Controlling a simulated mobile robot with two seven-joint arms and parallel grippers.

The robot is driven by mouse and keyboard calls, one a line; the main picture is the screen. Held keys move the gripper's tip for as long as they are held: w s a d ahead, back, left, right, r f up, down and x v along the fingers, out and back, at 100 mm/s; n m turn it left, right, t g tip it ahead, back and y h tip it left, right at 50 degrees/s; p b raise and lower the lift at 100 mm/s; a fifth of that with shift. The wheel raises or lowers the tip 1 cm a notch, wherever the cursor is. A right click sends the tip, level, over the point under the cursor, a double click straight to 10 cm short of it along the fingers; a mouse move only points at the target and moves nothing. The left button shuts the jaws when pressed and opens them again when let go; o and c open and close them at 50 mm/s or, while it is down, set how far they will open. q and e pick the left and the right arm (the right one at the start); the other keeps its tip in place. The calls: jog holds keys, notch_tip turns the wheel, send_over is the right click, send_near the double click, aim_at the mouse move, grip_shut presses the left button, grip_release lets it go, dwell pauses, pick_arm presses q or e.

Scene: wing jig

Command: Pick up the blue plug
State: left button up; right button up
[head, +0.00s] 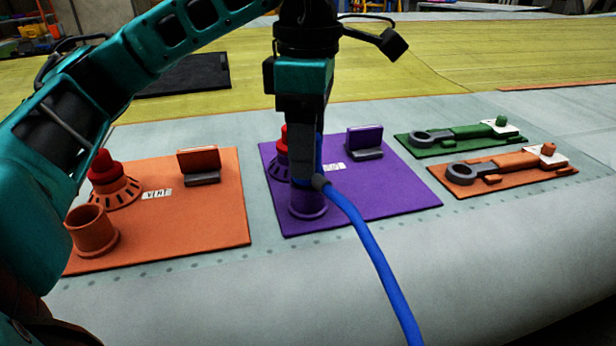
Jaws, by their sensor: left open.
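A blue hose (366,240) runs from the lower right edge up to a grey collar (320,182) beside the purple cup. A narrow blue upright piece (318,150), which looks like part of the blue plug, shows just behind the gripper's right side. My left gripper (303,180) points straight down over the purple cup (308,208) on the purple mat (390,190). It is open, with its fingers at the plug's end of the hose. The fingers and the arm hide most of the plug, and I cannot tell whether they touch it. My right gripper is not in view.
A red-topped vent piece (281,150) and a small hinged box (364,143) stand on the purple mat. The orange mat (205,225) on the left holds similar pieces and an empty cup (91,231). Green (460,137) and orange (500,168) tool boards lie right.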

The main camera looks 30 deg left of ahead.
pick_arm(q)
jog(key=shift+f, duration=0.3)
jog(key=shift+c, duration=0.3)
jog(key=c, duration=1)
